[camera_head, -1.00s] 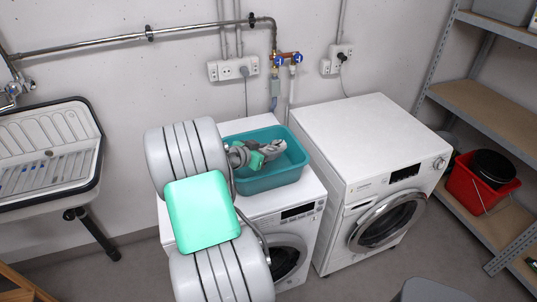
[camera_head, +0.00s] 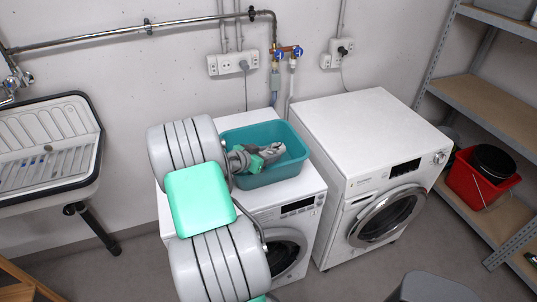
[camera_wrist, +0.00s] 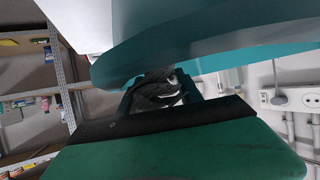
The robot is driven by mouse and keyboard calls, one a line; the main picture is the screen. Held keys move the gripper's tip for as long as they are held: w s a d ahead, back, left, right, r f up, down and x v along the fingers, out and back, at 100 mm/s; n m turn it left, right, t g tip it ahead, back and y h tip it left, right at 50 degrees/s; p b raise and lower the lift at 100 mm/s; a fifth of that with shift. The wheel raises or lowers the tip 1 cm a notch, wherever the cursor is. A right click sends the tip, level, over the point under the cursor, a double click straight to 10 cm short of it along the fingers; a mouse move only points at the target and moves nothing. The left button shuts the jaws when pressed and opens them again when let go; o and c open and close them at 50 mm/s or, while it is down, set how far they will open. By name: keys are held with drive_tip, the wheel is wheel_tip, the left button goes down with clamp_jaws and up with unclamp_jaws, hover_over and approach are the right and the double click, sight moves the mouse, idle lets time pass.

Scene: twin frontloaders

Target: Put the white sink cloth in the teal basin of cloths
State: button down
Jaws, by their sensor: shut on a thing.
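The teal basin (camera_head: 291,172) stands on top of the left washing machine (camera_head: 300,198). My gripper (camera_head: 276,151) is over the basin's opening in the head view, its tip pointing right. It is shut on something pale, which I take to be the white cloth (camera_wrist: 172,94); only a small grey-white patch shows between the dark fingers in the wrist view. The basin's wall (camera_wrist: 215,60) crosses just beyond the fingers there. The basin's inside is partly hidden by my gripper and arm, and I cannot make out other cloths in it.
The sink (camera_head: 48,150) is at the left, with no cloth visible in it. A second washing machine (camera_head: 345,140) with a bare top stands to the right. Pipes and sockets (camera_head: 232,64) are on the wall behind. A shelf with a red bucket (camera_head: 470,182) is at far right.

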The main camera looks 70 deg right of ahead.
drive_tip(key=c, duration=0.8)
unclamp_jaws()
drive_tip(key=shift+r, duration=0.1)
